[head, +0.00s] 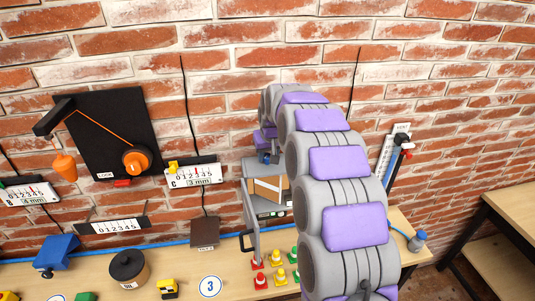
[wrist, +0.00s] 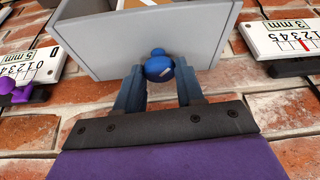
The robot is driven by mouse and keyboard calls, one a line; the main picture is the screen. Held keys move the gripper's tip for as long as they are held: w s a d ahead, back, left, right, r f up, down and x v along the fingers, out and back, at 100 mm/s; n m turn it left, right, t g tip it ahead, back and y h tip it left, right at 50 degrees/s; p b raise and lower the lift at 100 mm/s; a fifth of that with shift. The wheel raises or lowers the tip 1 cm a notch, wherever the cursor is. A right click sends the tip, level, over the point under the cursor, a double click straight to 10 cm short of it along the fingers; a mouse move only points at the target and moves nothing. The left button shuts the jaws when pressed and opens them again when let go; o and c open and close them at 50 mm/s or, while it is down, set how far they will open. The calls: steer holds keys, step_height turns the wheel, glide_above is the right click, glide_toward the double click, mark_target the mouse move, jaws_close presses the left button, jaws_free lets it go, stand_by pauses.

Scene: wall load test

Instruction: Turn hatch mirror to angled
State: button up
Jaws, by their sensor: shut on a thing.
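A grey open-topped box (head: 252,208), which may be the hatch, is on the brick wall in the middle of the head view, partly behind my arm. A brown panel with a light stripe (head: 266,189) shows in it. In the wrist view a flat grey panel (wrist: 110,45) with a blue round knob (wrist: 158,68) fills the top. My gripper (wrist: 160,77) has its blue fingers shut on this knob. In the head view my gripper (head: 267,156) is small and partly hidden at the box's upper edge. I cannot make out a mirror surface.
A black board (head: 108,130) with an orange knob hangs at left, beside several white scales (head: 192,176). A second table (head: 515,210) stands at right.

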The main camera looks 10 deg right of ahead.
steer(key=o, duration=1)
steer(key=shift+r, duration=0.1)
steer(key=v, duration=1.7)
steer(key=shift+a, duration=0.1)
steer(key=shift+s, duration=0.1)
